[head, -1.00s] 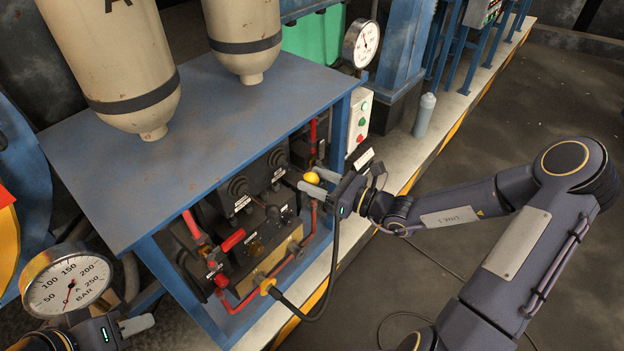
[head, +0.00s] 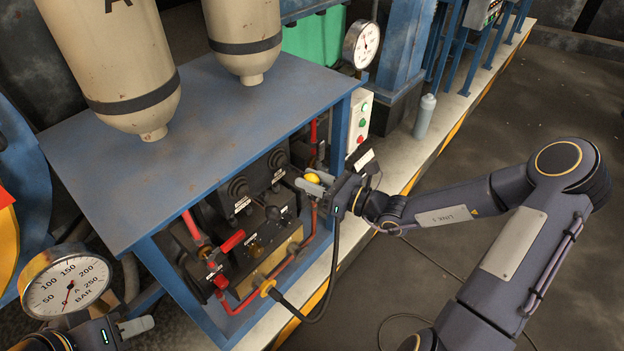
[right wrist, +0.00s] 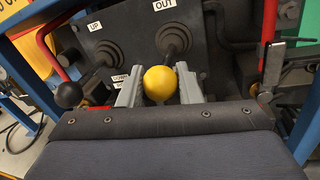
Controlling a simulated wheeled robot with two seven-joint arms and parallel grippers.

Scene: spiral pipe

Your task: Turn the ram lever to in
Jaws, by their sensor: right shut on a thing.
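The ram lever's yellow ball knob (right wrist: 160,83) sits between the two grey fingers of my right gripper (right wrist: 158,88), which is shut on it. Its shaft runs up to a black rubber boot (right wrist: 175,36) below an OUT label (right wrist: 163,4). The IN label cannot be made out. In the head view the knob (head: 312,178) shows at the panel's right side, with my right gripper (head: 311,182) reaching it from the right. My left gripper (head: 136,327) is at the lower left by the gauge, away from the panel; its jaw state is unclear.
A second lever with a black knob (right wrist: 68,94) stands left of the ram lever, under an UP label (right wrist: 95,25). Red pipes and a red-handled valve (head: 232,240) are on the panel's left. The blue table (head: 200,130) overhangs the panel. A black hose (head: 325,300) hangs in front.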

